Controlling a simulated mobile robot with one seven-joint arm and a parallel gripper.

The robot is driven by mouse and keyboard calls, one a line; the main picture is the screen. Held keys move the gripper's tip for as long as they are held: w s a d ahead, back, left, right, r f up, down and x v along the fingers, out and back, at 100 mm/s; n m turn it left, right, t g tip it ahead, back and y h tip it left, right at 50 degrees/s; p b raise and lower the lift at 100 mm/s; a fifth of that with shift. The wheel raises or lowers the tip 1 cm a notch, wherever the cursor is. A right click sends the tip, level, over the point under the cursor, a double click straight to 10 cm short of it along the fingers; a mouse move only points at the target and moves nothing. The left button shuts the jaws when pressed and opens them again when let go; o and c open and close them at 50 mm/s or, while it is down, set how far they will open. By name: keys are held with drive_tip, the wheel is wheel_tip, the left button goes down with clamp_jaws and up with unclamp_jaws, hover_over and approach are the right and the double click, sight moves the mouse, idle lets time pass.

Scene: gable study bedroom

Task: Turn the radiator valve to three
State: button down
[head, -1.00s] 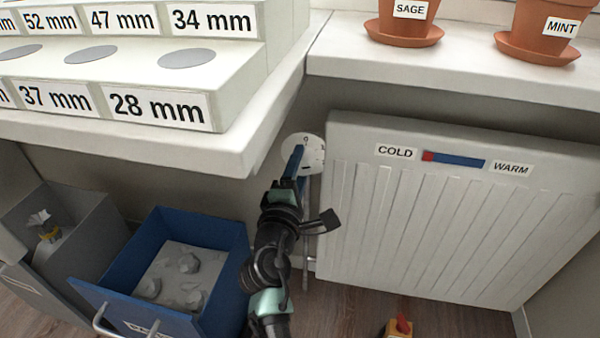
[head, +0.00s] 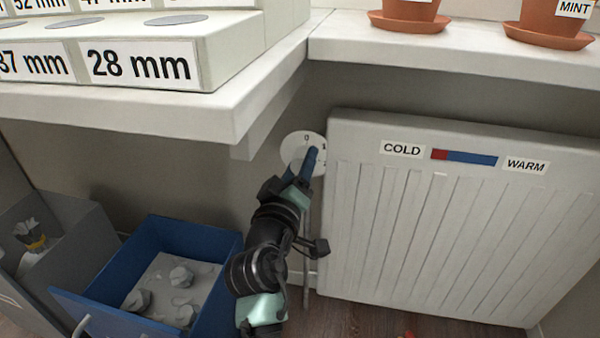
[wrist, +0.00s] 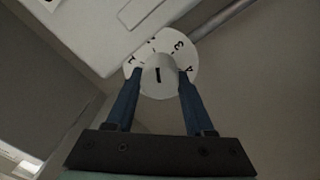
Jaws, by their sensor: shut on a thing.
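The radiator valve is a white round dial (head: 291,143) on the wall left of the radiator. Which number the line marks, I cannot tell. My gripper (head: 305,165) is shut on the knob, one blue finger on each side, as the wrist view (wrist: 159,84) shows.
The radiator (head: 430,225) stands close on the right, with a COLD–WARM bar (head: 465,158), red at its left end and blue beyond. A white shelf (head: 190,112) overhangs at upper left. A blue drawer (head: 205,240) and a grey bin (head: 70,230) stand open below.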

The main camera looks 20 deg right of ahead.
drive_tip(key=m+b, duration=0.2)
drive_tip(key=m, duration=0.2)
drive_tip(key=shift+f+m, duration=0.1)
drive_tip(key=shift+m, duration=0.3)
drive_tip(key=shift+d+m+b, duration=0.1)
drive_tip(key=shift+m+b, duration=0.8)
drive_tip(key=shift+m, duration=0.9)
drive_tip(key=shift+c, duration=1.4)
unclamp_jaws()
drive_tip(key=shift+s+r, duration=0.15)
drive_tip(key=shift+r, duration=0.05)
drive_tip(key=p+v, duration=0.4)
drive_tip(key=v, duration=0.9)
drive_tip(key=shift+p, duration=0.35)
